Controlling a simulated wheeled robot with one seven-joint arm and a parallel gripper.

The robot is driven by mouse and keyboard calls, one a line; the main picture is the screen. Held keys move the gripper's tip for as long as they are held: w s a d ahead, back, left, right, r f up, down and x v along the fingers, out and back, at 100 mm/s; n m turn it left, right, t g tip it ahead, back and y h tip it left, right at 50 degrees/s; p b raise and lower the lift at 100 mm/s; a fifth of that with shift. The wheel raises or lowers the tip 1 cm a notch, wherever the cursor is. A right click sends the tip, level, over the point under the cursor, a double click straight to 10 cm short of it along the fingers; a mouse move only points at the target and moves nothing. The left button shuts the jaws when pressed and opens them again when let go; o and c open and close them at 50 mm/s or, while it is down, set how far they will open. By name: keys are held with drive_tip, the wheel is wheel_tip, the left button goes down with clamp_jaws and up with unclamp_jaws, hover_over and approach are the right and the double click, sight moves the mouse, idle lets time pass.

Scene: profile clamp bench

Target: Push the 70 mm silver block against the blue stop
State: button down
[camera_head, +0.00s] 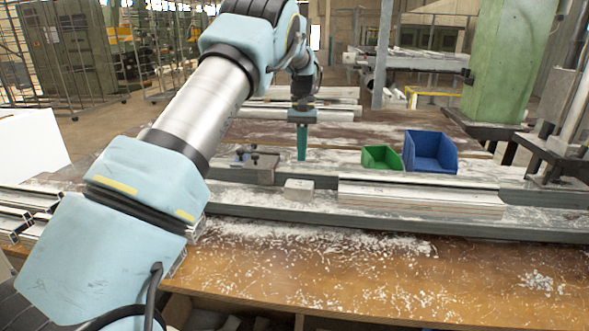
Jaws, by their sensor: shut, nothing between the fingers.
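A small silver block (299,190) sits on the long metal rail (270,204) along the bench, near the middle of the view. I cannot tell its length. My gripper (302,158) points straight down with its green fingers shut and empty. It appears behind the block and slightly above it in the picture; I cannot tell whether its tips touch anything. A grey clamp-like fixture (262,168) stands left of the block, with a gap between them. I cannot make out a clearly blue stop; my arm covers the left part of the rail.
A long silver profile (420,197) lies on the rail to the right of the block. A green bin (381,158) and a larger blue bin (430,152) stand behind it. More profiles (18,218) lie at the left. The front tabletop (330,265) holds only scattered shavings.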

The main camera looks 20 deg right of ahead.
drive_tip(key=d, duration=0.2)
drive_tip(key=p, duration=0.2)
approach(300, 185)
drive_tip(key=f, duration=0.1)
drive_tip(key=s+f, duration=0.1)
drive_tip(key=f, duration=0.3)
drive_tip(key=shift+s+a+f, duration=0.2)
drive_tip(key=shift+a, duration=0.2)
drive_tip(key=shift+w+d+f+p, duration=0.15)
drive_tip(key=shift+f+p, duration=0.35)
drive_tip(key=shift+f, duration=0.4)
drive_tip(key=shift+f, duration=0.1)
